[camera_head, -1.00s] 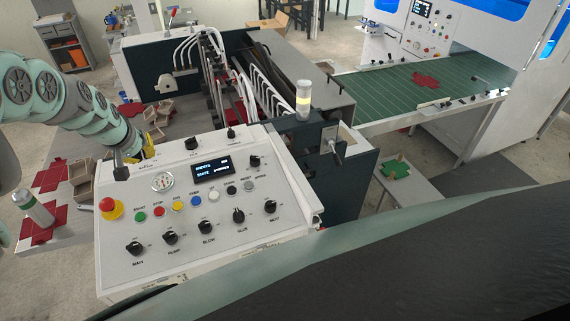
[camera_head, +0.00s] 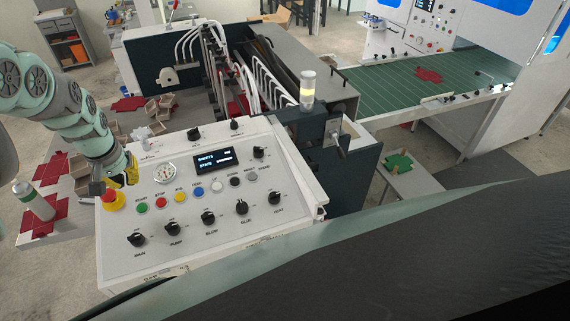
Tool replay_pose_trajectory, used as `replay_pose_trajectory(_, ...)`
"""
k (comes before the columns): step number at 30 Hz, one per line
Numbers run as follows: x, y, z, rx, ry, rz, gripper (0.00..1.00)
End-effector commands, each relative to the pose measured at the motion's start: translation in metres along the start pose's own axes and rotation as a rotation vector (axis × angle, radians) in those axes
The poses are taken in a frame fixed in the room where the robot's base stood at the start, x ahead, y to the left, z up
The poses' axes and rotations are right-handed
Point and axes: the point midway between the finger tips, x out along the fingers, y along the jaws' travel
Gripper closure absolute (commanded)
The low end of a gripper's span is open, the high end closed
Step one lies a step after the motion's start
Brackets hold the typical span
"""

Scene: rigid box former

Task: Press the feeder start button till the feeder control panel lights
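The feeder control panel (camera_head: 222,238) is a white sloped console in front of me. Its green start button (camera_head: 142,207) sits at the left end of a row of coloured buttons. Its small dark display (camera_head: 214,160) shows light text. My gripper (camera_head: 97,188) is at the panel's upper left edge, just above and behind the red emergency knob (camera_head: 113,201) and up-left of the green button. A gap shows between it and the green button. My gripper is small and partly hidden by its own links, so its fingers cannot be made out.
The red stop button (camera_head: 160,203) is right beside the green one. Black rotary knobs line the panel's front, such as the left one (camera_head: 136,240). A signal lamp (camera_head: 307,90) with a pale yellow band stands behind the panel. A green conveyor (camera_head: 425,85) is at the right.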

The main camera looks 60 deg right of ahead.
Motion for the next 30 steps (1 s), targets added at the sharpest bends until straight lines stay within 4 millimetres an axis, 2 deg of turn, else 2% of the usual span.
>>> replay_pose_trajectory(1, 0.014, -0.001, 0.001, -0.005, 0.004, 0.001, 1.0)
replay_pose_trajectory(18, 0.086, 0.0, 0.0, -0.007, 0.006, 0.005, 1.0)
replay_pose_trajectory(20, 0.088, 0.001, -0.002, -0.005, 0.008, 0.005, 1.0)
replay_pose_trajectory(24, 0.104, 0.001, 0.001, -0.003, 0.0, 0.003, 1.0)
replay_pose_trajectory(26, 0.096, 0.003, -0.005, -0.001, 0.007, 0.008, 1.0)
replay_pose_trajectory(30, 0.099, 0.006, -0.01, -0.002, 0.016, 0.016, 1.0)
